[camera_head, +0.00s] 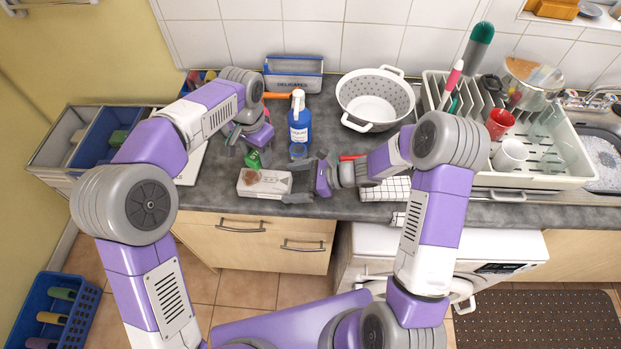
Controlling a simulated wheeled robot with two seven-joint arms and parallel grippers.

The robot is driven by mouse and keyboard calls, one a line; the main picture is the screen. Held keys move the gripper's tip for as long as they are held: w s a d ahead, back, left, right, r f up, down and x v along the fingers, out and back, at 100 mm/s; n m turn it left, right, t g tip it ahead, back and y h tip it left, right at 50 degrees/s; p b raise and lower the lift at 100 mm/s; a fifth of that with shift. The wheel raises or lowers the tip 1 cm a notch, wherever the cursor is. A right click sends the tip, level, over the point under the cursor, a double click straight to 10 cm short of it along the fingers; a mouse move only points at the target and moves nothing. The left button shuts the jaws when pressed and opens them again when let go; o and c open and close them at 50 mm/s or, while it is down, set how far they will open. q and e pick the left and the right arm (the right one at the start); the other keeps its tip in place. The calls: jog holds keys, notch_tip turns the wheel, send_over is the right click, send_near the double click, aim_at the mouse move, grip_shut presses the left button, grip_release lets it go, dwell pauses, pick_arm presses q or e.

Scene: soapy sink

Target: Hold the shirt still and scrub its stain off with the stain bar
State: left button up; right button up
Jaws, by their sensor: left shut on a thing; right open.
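The shirt (279,184) is a folded pale bundle on the grey counter near its front edge. A brown stain (250,177) shows on its left part. My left gripper (251,152) is shut on the green stain bar (253,161), just above or at the shirt's back edge near the stain; I cannot tell whether the bar touches the cloth. My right gripper (294,181) is open at the shirt's right end, one finger toward the back and one toward the front. Whether the fingers touch the shirt is unclear.
A blue bottle (300,126) stands behind the shirt. A white colander (374,100), a grey "DELICATES" box (294,76) and a dish rack (552,182) stand farther back and right. Sorting bins (92,138) are at the left. A checked cloth (385,190) lies right of my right gripper.

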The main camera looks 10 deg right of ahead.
aim_at(279, 184)
jog(key=x, duration=0.4)
jog(key=shift+w+a+f, duration=0.1)
jog(key=shift+a+f, duration=0.05)
jog(key=shift+a, duration=0.2)
jog(key=c, duration=1)
jog(key=shift+o, duration=0.2)
jog(key=o, duration=1)
jog(key=shift+c, duration=0.2)
jog(key=c, duration=0.7)
